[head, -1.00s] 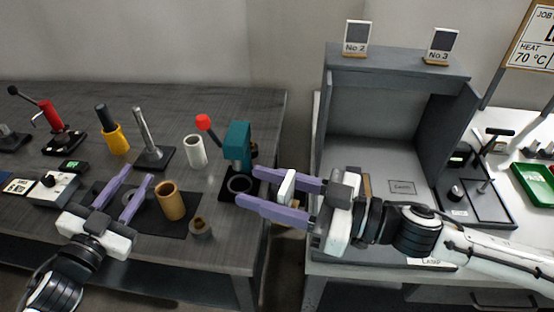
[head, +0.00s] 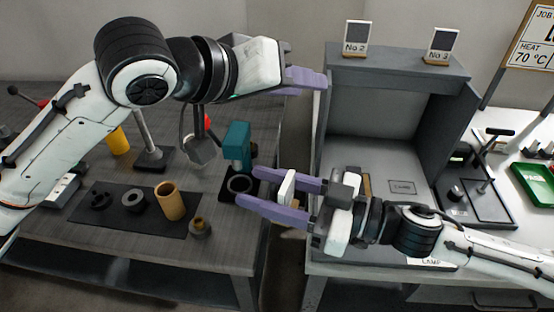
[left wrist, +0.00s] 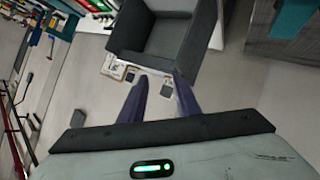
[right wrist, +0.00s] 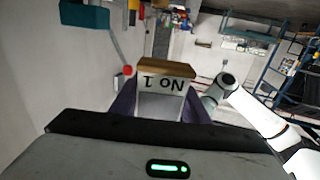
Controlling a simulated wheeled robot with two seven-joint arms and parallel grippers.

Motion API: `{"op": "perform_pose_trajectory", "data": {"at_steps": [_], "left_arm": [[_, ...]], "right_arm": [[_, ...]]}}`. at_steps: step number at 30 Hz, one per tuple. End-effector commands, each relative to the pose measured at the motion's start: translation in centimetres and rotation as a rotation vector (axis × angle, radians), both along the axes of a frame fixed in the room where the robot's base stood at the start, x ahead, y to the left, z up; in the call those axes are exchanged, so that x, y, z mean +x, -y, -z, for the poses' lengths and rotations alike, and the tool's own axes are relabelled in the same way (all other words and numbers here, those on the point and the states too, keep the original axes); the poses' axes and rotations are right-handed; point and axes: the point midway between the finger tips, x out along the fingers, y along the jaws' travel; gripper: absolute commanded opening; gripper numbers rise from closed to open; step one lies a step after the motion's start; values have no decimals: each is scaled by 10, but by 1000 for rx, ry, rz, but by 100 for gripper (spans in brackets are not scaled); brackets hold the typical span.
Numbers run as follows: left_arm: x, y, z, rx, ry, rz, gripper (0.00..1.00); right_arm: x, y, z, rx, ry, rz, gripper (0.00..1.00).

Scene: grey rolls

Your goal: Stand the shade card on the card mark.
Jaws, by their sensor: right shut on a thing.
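My right gripper (head: 252,187) is shut on a shade card (head: 287,187), held in the air at the booth's left front. In the right wrist view this card (right wrist: 162,98) reads "No 1", upside down, with a wooden foot. The card mark (head: 402,187), a small outlined rectangle with blurred lettering, lies bare on the booth floor. My left gripper (head: 318,80) is open and empty, raised at the booth's upper left; its fingers (left wrist: 160,82) stand apart in the left wrist view. Cards No 2 (head: 355,38) and No 3 (head: 441,45) stand on the booth top.
The grey booth (head: 335,130) has side walls and an open front. A dark tool stand (head: 470,203) and green tray (head: 534,184) are at its right. The left bench holds a teal press (head: 237,146), brown cylinder (head: 171,201) and mat (head: 130,222). A gap separates the benches.

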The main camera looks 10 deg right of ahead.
Motion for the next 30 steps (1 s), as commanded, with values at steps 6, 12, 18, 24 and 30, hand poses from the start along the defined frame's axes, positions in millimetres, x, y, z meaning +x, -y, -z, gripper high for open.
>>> {"op": "perform_pose_trajectory", "data": {"at_steps": [6, 12, 18, 24, 30], "left_arm": [[-72, 12, 10, 294, -151, 78, 30], [-115, -17, 25, 574, -239, 48, 30], [-133, -43, 29, 731, -278, -1, 30], [-133, -47, 40, 764, -288, -14, 30], [-121, -41, 72, 763, -290, -13, 30]], "right_arm": [[0, 0, 0, 0, 0, 0, 20], [0, 0, 0, 0, 0, 0, 20], [0, 0, 0, 0, 0, 0, 20], [0, 0, 0, 0, 0, 0, 20], [0, 0, 0, 0, 0, 0, 20]]}}
